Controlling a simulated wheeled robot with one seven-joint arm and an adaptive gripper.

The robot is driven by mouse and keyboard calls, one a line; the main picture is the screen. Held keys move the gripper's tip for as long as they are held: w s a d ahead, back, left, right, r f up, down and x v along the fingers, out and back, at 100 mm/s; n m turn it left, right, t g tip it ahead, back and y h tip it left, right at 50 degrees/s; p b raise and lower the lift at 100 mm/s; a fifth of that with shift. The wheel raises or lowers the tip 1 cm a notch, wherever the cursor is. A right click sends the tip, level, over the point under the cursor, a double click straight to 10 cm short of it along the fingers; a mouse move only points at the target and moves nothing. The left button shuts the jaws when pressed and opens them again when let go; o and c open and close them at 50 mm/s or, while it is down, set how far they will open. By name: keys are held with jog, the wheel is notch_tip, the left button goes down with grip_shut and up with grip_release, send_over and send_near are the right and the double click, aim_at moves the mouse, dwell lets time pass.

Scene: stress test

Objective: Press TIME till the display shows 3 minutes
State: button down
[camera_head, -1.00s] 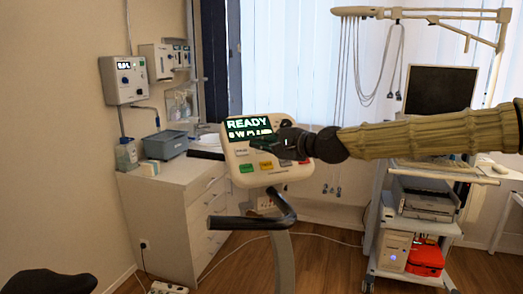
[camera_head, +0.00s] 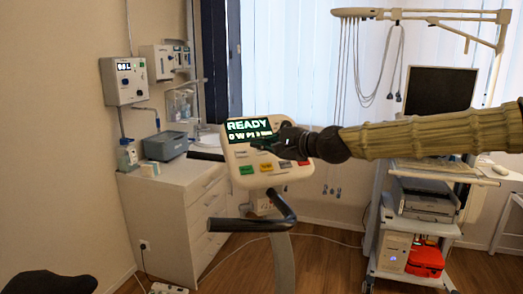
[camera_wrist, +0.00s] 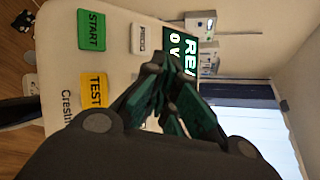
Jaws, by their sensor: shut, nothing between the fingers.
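The white console (camera_head: 285,178) stands on a post, its panel tilted up. Its dark display (camera_head: 249,130) reads READY; a smaller lower line ends in what looks like minutes, its digit too small to read surely. My gripper (camera_head: 256,144) is shut and empty, its fingertips over the panel just below the display; I cannot tell whether they touch. In the wrist view, the shut fingers (camera_wrist: 155,75) cover part of the panel. A green START button (camera_wrist: 91,30), a yellow TEST button (camera_wrist: 94,90) and a white button (camera_wrist: 139,38) show there. No TIME label is legible; it may be hidden.
A black handlebar (camera_head: 255,222) sits below the console. A white cabinet (camera_head: 175,205) with a grey box (camera_head: 165,146) stands left. A cart (camera_head: 415,225) with a dark monitor (camera_head: 440,90) stands right, behind my arm.

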jog(key=shift+s+r, duration=0.1)
jog(key=shift+r, duration=0.05)
jog(key=shift+s+d+r+p, duration=0.2)
jog(key=shift+s+r+p, duration=0.15)
jog(key=shift+s+r, duration=0.25)
jog(key=shift+s+d+r+p, duration=0.25)
jog(key=shift+s+r+p, duration=0.15)
jog(key=shift+r, duration=0.3)
jog(key=shift+s+d+r+p, duration=0.2)
jog(key=shift+s+r+p, duration=0.2)
jog(key=shift+r, duration=0.25)
jog(key=s+d+r+p, duration=0.1)
jog(key=s+r+p, duration=0.2)
jog(key=s+r, duration=0.1)
jog(key=shift+d+r, duration=0.3)
jog(key=shift+r, duration=0.45)
